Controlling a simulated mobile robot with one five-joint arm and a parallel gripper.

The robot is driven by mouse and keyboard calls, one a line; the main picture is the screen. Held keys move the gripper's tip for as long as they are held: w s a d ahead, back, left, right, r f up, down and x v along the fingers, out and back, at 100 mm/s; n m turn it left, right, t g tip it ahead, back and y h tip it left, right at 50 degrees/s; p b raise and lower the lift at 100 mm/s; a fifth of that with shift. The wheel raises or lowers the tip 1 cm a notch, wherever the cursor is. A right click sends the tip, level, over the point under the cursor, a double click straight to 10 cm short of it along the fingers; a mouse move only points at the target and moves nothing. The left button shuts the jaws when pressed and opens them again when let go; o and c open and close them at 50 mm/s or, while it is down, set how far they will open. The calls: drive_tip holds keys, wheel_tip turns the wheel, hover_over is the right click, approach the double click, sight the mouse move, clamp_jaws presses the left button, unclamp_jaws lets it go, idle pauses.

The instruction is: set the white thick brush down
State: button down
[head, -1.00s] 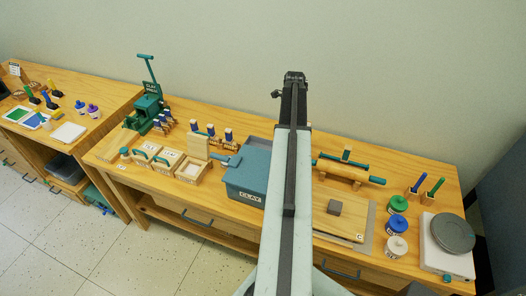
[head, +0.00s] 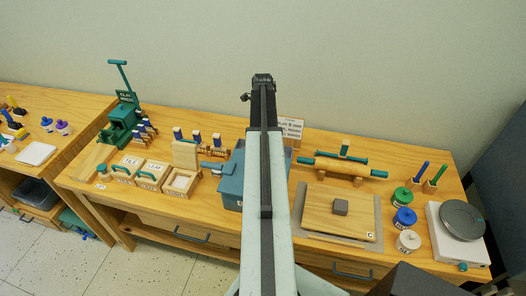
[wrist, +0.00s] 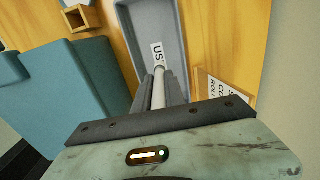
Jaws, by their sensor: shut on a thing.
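My gripper shows in the wrist view (wrist: 159,92), with its two dark fingers shut on the white thick brush (wrist: 159,86). Only a pale length of the brush shows between the fingers; its far end is hard to make out. A grey tray (wrist: 162,28) with a white label lies below and ahead of the fingers. I cannot tell whether the brush touches it. In the head view my gripper (head: 262,80) is at the top of the raised-looking arm, and the brush is not visible there.
A teal clay box (wrist: 75,90) stands left of the tray, and a lettered sign (wrist: 221,90) stands right. On the table are a green clay press (head: 120,122), a rolling pin (head: 343,167), a board with a grey block (head: 340,207), several jars and a turntable (head: 462,220).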

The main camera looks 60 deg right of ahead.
wheel_tip(320, 180, down, 5)
drive_tip(key=b, duration=0.3)
drive_tip(key=shift+r+b, duration=0.15)
drive_tip(key=shift+b, duration=0.25)
drive_tip(key=shift+r, duration=0.25)
drive_tip(key=shift+s, duration=0.1)
drive_tip(key=shift+f, duration=0.2)
drive_tip(key=c, duration=1.4)
unclamp_jaws()
wheel_tip(320, 180, up, 13)
drive_tip(key=p, duration=1.2)
drive_tip(key=shift+f+p, duration=0.15)
drive_tip(key=shift+p, duration=0.25)
drive_tip(key=shift+f, duration=0.15)
